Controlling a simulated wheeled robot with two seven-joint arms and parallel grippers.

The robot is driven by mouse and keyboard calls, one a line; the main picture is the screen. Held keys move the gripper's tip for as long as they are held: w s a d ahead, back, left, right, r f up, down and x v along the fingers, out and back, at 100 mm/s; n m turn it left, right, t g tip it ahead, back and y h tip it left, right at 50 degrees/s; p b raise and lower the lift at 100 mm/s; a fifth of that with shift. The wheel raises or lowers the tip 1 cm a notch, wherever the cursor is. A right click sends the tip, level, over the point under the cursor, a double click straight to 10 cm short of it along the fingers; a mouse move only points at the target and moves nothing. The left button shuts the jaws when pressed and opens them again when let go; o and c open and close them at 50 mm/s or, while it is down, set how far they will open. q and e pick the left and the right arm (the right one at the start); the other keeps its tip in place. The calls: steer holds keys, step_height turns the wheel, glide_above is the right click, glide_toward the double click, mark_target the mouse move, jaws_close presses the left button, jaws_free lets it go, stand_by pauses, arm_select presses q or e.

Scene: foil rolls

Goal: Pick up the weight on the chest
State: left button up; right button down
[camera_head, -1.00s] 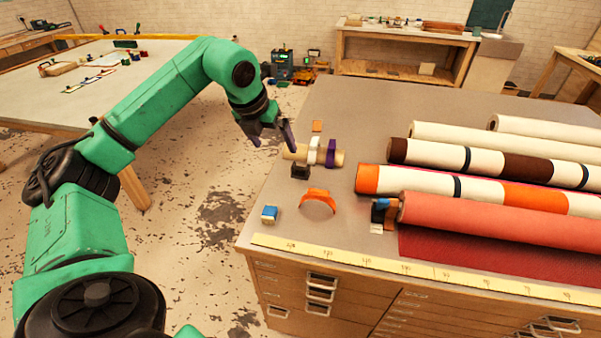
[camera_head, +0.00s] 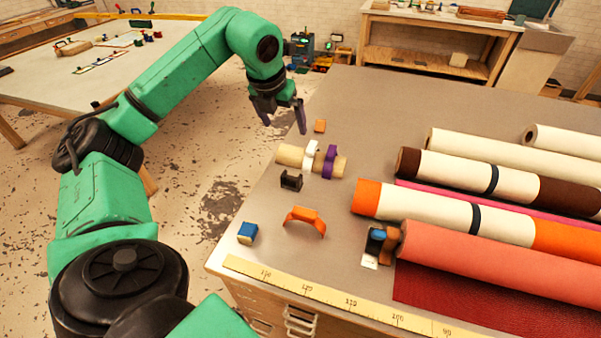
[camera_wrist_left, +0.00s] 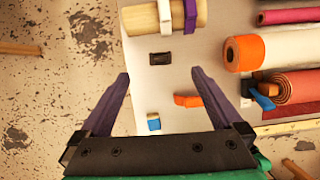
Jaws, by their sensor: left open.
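The chest (camera_head: 390,100) has a grey-brown top with several small things near its left end. A small blue-and-yellow block (camera_head: 247,232), which looks like a weight, sits by the near left corner. It also shows low between the fingers in the left wrist view (camera_wrist_left: 154,122). A small black notched piece (camera_head: 291,180) lies farther back. A blue-and-dark piece (camera_head: 375,241) stands against the salmon roll's end. I cannot tell surely which is the weight. My left gripper (camera_head: 284,124) is open and empty, above the chest's far left edge, beyond the blue-and-yellow block. My right gripper is out of view.
A pale tube (camera_head: 290,155) with white and purple bands and an orange arched clip (camera_head: 305,220) lie nearby. Several long rolls, including a salmon one (camera_head: 500,258), fill the right. A yellow ruler strip (camera_head: 330,300) runs along the front edge.

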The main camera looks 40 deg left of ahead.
arm_select(q)
step_height(320, 180, down, 6)
steer(key=s+b, duration=0.2)
steer(key=b, duration=0.4)
arm_select(e)
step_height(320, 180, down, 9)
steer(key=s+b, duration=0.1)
steer(key=b, duration=0.1)
arm_select(q)
steer(key=p, duration=0.6)
glide_toward(291, 177)
steer(key=x, duration=0.9)
steer(key=shift+w+f, duration=0.1)
steer(key=shift+w, duration=0.15)
steer(key=shift+a+f, duration=0.1)
steer(key=shift+f, duration=0.1)
steer(key=shift+w+r, duration=0.1)
jaws_close()
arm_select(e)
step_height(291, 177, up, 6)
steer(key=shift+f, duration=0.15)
